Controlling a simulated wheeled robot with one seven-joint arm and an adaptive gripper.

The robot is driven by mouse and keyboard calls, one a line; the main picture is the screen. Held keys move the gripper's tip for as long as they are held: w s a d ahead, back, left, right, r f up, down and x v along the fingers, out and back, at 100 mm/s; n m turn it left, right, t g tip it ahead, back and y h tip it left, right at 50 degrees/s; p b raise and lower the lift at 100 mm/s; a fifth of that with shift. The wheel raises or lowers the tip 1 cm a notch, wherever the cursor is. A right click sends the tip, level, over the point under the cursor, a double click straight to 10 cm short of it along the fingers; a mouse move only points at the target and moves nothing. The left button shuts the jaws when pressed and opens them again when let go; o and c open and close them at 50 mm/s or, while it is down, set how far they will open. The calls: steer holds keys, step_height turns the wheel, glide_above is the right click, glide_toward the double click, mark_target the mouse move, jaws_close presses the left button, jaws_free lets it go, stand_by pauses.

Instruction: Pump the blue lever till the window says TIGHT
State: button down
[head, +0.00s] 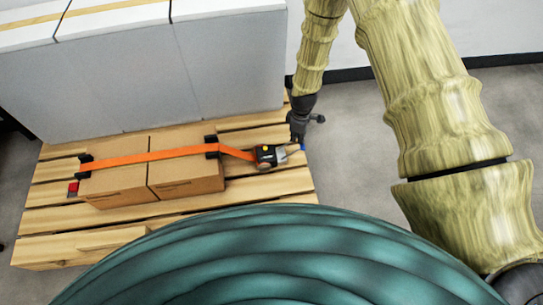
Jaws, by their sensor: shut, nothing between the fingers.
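An orange strap (150,157) runs over two cardboard boxes (187,172) on a wooden pallet (265,189). Its right end goes into a small ratchet device (267,156) with a dark body and a yellow spot. A blue tip (303,147) shows at the device's right end, beside my gripper; it looks like the end of the lever. My gripper (300,139) is shut and points down close to the blue tip. I cannot tell whether it touches it. The window's text is too small to read.
Large grey-white blocks (160,75) stand along the back of the pallet, behind the boxes. Black corner pieces (211,146) sit under the strap. A small red piece (73,188) lies at the pallet's left. Grey floor (352,150) is clear to the right.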

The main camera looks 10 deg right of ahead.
steer(key=shift+f, duration=0.55)
steer(key=shift+r+p, duration=1.9)
steer(key=shift+r, duration=0.6)
